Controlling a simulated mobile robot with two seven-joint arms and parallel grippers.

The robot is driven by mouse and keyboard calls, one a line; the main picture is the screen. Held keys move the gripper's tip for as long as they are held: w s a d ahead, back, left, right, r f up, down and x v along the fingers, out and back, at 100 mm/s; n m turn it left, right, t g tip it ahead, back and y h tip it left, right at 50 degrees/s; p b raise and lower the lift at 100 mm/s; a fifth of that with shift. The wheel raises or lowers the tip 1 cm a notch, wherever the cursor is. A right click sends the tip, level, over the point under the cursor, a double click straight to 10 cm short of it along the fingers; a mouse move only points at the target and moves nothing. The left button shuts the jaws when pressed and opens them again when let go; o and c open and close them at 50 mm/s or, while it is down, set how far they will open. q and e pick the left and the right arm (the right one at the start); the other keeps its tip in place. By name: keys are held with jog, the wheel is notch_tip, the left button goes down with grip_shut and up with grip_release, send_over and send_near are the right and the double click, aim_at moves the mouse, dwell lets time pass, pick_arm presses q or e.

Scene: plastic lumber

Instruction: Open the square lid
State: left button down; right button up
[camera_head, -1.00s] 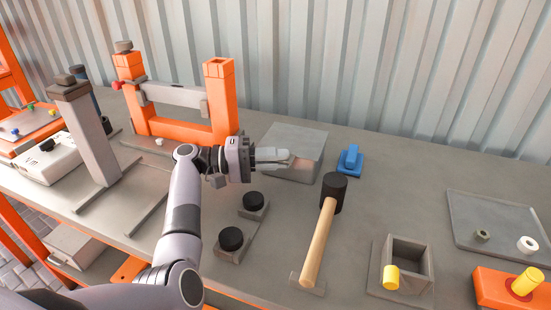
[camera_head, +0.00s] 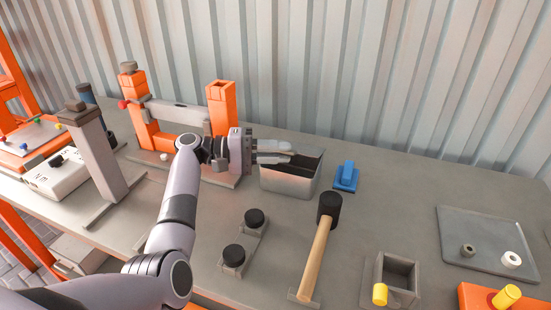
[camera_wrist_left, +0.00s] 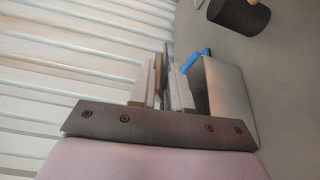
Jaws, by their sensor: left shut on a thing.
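The grey metal box (camera_head: 288,184) stands at the middle of the bench in the head view. Its top now looks dark, like an open inside, with a dark strip across it. The square lid is hard to make out, partly hidden by my fingers. My left gripper (camera_head: 289,154) reaches in from the left over the box's top, shut on what looks like the thin lid. In the left wrist view a thin dark plate (camera_wrist_left: 167,75) stands between the fingertips, and the box's grey side (camera_wrist_left: 228,100) is right beside them. My right gripper is not in view.
A blue block (camera_head: 346,177) lies right of the box, and a mallet (camera_head: 320,250) in front of it. An orange frame (camera_head: 221,110) stands left, close to my wrist. Two black knobs (camera_head: 254,218) (camera_head: 233,256) sit in front. A corrugated wall closes the back.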

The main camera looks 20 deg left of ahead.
pick_arm(q)
jog(key=shift+w+r, duration=0.4)
jog(key=shift+r, duration=0.4)
jog(key=shift+w+r, duration=0.4)
jog(key=shift+r, duration=0.35)
jog(key=c, duration=1.3)
grip_release()
jog(key=shift+o, duration=0.3)
jog(key=shift+w+f, duration=0.1)
jog(key=shift+f, duration=0.05)
jog(key=shift+a, duration=0.15)
jog(key=b+v, duration=0.1)
jog(key=v, duration=0.6)
